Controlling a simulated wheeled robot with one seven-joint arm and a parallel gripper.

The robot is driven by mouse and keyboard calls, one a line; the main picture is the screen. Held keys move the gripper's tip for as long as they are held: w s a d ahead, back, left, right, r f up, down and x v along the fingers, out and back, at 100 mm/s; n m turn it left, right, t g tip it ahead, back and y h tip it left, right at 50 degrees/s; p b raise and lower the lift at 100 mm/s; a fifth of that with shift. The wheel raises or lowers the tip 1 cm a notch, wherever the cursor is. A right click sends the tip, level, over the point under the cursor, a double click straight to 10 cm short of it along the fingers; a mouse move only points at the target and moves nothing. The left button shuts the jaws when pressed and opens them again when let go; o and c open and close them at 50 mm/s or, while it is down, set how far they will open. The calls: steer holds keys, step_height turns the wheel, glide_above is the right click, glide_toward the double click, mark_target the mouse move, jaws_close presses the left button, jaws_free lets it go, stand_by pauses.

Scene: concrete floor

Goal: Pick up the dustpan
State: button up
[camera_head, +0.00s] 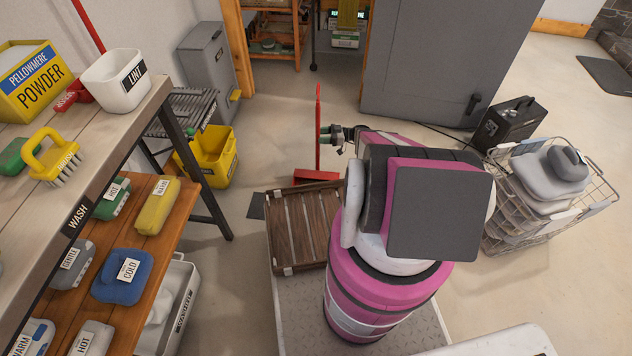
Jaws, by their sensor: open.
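A red long-handled dustpan (318,175) stands upright on the floor just beyond a brown slatted wooden crate. Its thin handle rises straight up from the pan. My gripper (325,134) is open at the handle's right side, about midway up. Its fingers appear very close to the handle; I cannot tell whether the handle lies between them. My pink and grey arm hides part of the gripper's wrist side.
The slatted crate (284,232) lies in front of the dustpan. A yellow bucket (222,166) and a wash table (118,152) are left. A grey cabinet (420,60) stands behind right, with a black box (512,122) and wire basket (510,232) nearby.

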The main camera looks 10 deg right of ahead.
steer(key=a, duration=0.2)
steer(key=w+a, duration=0.1)
steer(key=a, duration=0.1)
steer(key=shift+a+r, duration=0.1)
steer(key=shift+r, duration=0.1)
jaws_close()
steer(key=shift+r, duration=0.15)
